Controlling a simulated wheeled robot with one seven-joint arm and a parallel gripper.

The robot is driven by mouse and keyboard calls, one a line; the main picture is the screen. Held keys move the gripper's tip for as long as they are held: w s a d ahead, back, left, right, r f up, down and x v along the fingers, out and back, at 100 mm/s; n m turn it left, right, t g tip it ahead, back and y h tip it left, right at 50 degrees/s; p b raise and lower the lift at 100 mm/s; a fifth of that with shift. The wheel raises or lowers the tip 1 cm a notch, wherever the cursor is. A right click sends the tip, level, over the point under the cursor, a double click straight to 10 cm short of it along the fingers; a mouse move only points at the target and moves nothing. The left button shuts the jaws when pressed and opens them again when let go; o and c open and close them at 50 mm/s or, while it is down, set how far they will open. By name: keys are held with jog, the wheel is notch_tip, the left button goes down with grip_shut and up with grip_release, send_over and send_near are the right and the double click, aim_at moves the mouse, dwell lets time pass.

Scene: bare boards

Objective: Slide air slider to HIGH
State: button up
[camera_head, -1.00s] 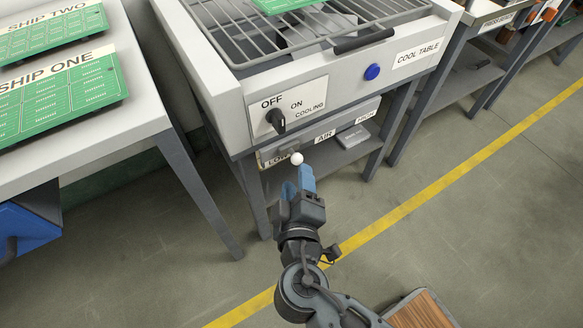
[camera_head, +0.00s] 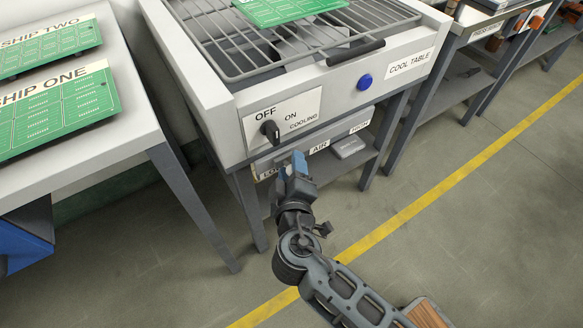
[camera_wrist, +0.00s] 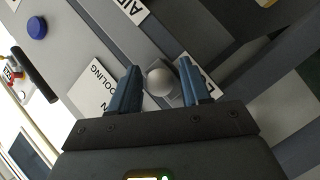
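The air slider's round pale knob (camera_wrist: 160,81) shows in the wrist view between the two blue fingers of my gripper (camera_wrist: 160,68), beside the partly covered LOW label (camera_wrist: 187,62). The fingers stand apart, with a visible gap on each side of the knob. In the head view my gripper (camera_head: 294,163) is at the LOW end of the slider strip under the cool table and hides the knob. The AIR label (camera_head: 319,147) is at mid-strip and the HIGH label (camera_head: 360,127) at its right end.
Above the strip are the black OFF/ON cooling switch (camera_head: 270,130) and a blue button (camera_head: 365,82) on the cool table's front. A grey box (camera_head: 348,147) lies on the shelf below. A table with green boards (camera_head: 55,110) stands at left. Open floor lies to the right.

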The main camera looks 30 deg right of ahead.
grip_shut()
jog(key=shift+r, duration=0.1)
jog(key=p, duration=0.4)
send_near(362, 121)
jog(key=x, duration=0.2)
jog(key=r+x, duration=0.1)
jog(key=x, duration=0.2)
jog(key=shift+w+f, duration=0.15)
jog(key=shift+w, duration=0.15)
jog(key=shift+o, duration=0.4)
grip_release()
jog(key=shift+d, duration=0.1)
jog(key=shift+o, duration=0.3)
jog(key=shift+f, duration=0.15)
jog(key=shift+s, duration=0.1)
jog(key=shift+s+f+b, duration=0.1)
jog(key=shift+s+b, duration=0.05)
jog(key=shift+b, duration=0.15)
jog(key=v, duration=0.7)
jog(key=shift+a+b, duration=0.25)
jog(key=shift+b, duration=0.1)
